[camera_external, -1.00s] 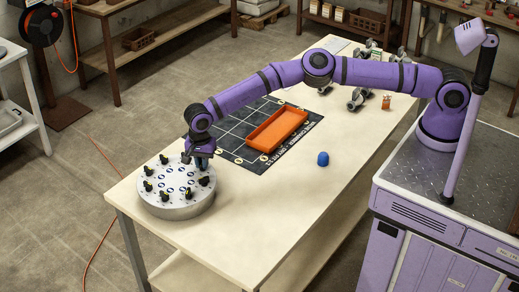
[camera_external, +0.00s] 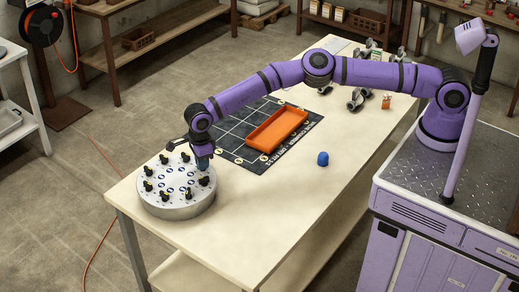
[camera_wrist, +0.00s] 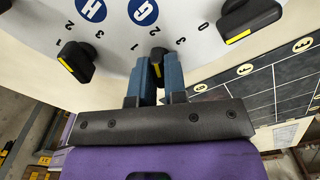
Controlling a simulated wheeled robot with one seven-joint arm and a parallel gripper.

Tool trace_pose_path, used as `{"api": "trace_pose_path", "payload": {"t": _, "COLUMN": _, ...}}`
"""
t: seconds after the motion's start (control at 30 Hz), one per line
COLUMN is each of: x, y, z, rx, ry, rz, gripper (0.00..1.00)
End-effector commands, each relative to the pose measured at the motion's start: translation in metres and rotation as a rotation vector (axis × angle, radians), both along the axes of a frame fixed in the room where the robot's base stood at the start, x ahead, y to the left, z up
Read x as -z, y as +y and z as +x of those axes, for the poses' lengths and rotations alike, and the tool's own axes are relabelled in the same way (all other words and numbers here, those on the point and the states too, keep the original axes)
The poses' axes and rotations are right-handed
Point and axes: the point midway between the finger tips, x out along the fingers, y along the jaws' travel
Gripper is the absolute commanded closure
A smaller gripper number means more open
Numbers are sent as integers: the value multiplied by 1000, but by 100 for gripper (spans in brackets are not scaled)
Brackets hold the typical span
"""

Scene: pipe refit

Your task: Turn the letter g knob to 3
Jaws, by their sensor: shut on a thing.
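The round grey-white dial plate (camera_external: 178,207) stands on the near left end of the table, ringed with black knobs. In the wrist view, the blue G label (camera_wrist: 142,12) sits on the plate, with numbers 0, 1, 2 and 3 near it. The letter g knob (camera_wrist: 157,57) is black with a yellow mark that points down in that picture, roughly between 1 and 2. My gripper (camera_wrist: 159,68) is shut on this knob, one blue-grey finger on each side. In the external view, my gripper (camera_external: 203,164) hides the knob at the plate's far right edge.
Neighbouring knobs flank it: the one by the H label (camera_wrist: 75,60) and another at right (camera_wrist: 249,22). An orange tray (camera_external: 277,131) lies on the dark gridded mat (camera_external: 226,133). A blue object (camera_external: 323,159) sits on bare tabletop. The table's front right is clear.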

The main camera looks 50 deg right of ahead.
Motion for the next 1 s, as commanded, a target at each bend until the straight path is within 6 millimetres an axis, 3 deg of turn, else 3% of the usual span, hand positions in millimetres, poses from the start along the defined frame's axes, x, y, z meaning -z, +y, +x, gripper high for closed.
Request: {"api": "trace_pose_path", "payload": {"t": 1.0, "x": -1, "y": 1, "z": 1, "rx": 887, "ry": -2, "rz": 5, "gripper": 100}}
